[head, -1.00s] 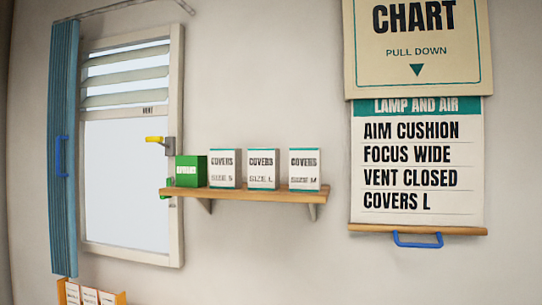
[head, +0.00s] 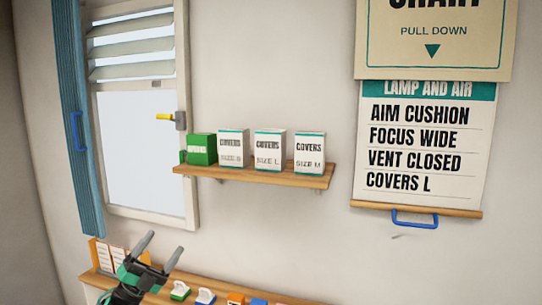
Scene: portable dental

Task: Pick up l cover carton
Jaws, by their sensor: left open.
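The size L covers carton (head: 268,150) is white with a teal band and stands upright on the wooden wall shelf (head: 255,177). It stands between the size S carton (head: 233,149) on its left and the size M carton (head: 309,153) on its right. My left gripper (head: 158,250) is open and empty, below and to the left of the shelf, with its two grey fingers pointing up. It is apart from the cartons. My right gripper is not in view.
A green box (head: 202,149) stands at the shelf's left end. A window with a yellow-handled latch (head: 165,117) is left of it. A lower counter (head: 215,285) holds several small items. A pull-down chart (head: 420,140) hangs on the right, reading COVERS L.

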